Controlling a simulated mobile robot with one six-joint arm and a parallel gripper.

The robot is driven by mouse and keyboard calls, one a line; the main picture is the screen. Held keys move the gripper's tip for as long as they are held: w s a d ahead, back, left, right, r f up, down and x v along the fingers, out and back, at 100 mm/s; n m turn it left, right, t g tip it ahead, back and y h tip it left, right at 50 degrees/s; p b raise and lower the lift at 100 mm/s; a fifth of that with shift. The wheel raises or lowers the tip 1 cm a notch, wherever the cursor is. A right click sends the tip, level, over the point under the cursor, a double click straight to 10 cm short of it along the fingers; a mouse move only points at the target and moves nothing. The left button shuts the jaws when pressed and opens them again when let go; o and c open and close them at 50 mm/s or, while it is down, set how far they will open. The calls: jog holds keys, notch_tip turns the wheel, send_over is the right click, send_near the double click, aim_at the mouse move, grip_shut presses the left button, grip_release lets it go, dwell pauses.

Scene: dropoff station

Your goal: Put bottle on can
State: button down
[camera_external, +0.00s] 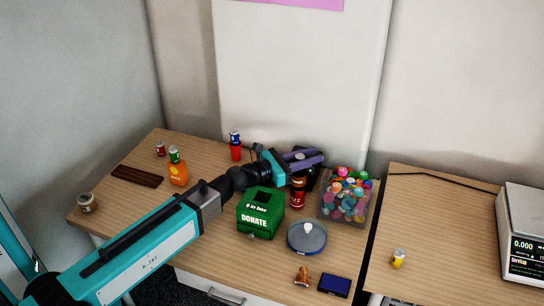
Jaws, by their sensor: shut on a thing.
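My gripper (305,160), with purple fingers, is at the back right of the left table. It is shut on a small dark brown bottle (299,181), partly hidden by the fingers. The bottle looks upright, directly above a red can (297,199). I cannot tell whether the bottle's base touches the can's top. Other cans are in view: a blue can (235,135) on a red one (236,153), a green can (174,155) above an orange juice container (178,174), and a small red can (160,149).
A green donate box (261,213) stands left of the red can, a clear tub of colourful balls (346,196) right of it. A round grey lidded dish (306,237) is in front. A black object (313,179) stands behind. A yellow can (398,258) is on the right table.

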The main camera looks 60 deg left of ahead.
jog(key=shift+f, duration=0.15)
jog(key=c, duration=1.5)
grip_release()
jog(key=shift+o, duration=0.2)
jog(key=shift+r, duration=0.2)
jog(key=shift+s, duration=2.4)
jog(key=shift+s+r, duration=0.1)
jog(key=shift+s, duration=0.15)
jog(key=s+p, duration=0.2)
jog(key=p, duration=0.2)
jog(key=shift+p, duration=0.3)
jog(key=shift+s, duration=0.1)
